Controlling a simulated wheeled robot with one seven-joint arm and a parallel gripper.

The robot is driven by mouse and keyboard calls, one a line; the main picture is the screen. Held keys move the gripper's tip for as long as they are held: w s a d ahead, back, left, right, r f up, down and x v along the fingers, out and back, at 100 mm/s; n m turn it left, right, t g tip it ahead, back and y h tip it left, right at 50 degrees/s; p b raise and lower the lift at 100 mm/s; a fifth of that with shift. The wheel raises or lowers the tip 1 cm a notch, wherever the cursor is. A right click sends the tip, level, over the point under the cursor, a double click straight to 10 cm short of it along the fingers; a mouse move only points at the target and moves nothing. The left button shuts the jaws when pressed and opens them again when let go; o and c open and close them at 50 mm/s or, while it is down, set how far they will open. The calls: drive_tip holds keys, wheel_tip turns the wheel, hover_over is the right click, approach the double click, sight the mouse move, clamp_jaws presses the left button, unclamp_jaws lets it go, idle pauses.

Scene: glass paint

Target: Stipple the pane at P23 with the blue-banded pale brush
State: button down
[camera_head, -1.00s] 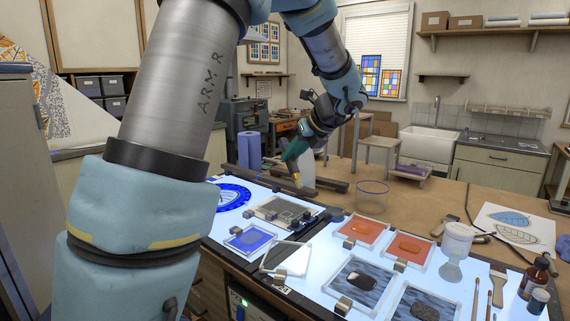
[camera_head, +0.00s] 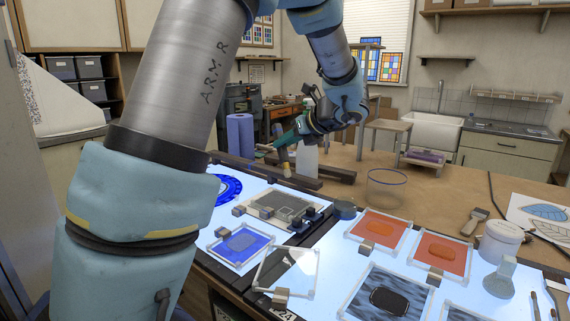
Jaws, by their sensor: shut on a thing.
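My gripper (camera_head: 283,140) is at the back of the bench, partly hidden by its own wrist, shut on a slim thing. A pale, yellowish piece (camera_head: 284,160) shows below the fingers; I cannot make out a blue band, so I cannot confirm that it is the brush. Framed panes lie on the lit table: a blue one (camera_head: 239,246), a clear one (camera_head: 287,271), two orange ones (camera_head: 377,232) (camera_head: 441,254) and a grey streaked one (camera_head: 388,299) with a dark patch. A partly readable label is at the front edge; I cannot tell which pane is P23. The gripper is well apart from the panes.
A clear blue-rimmed glass (camera_head: 386,189) stands behind the orange panes. A white bottle (camera_head: 307,157) and a blue roll (camera_head: 240,135) stand near the gripper. A white jar (camera_head: 499,243) and a flat brush (camera_head: 474,221) are at right. Bare brown bench lies around the glass.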

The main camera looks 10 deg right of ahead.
sight(286, 157)
wheel_tip(286, 157, down, 4)
drive_tip(key=b, duration=0.3)
drive_tip(key=shift+w+f, duration=0.15)
wheel_tip(286, 157, down, 5)
drive_tip(key=b, duration=0.5)
drive_tip(key=w+a+p, duration=0.1)
drive_tip(key=w+a, duration=0.3)
drive_tip(key=w, duration=0.1)
drive_tip(key=shift+a+r, duration=0.35)
drive_tip(key=shift+f, duration=0.5)
idle(0.9)
drive_tip(key=shift+r, duration=0.1)
wheel_tip(286, 157, up, 2)
drive_tip(key=shift+p, duration=0.8)
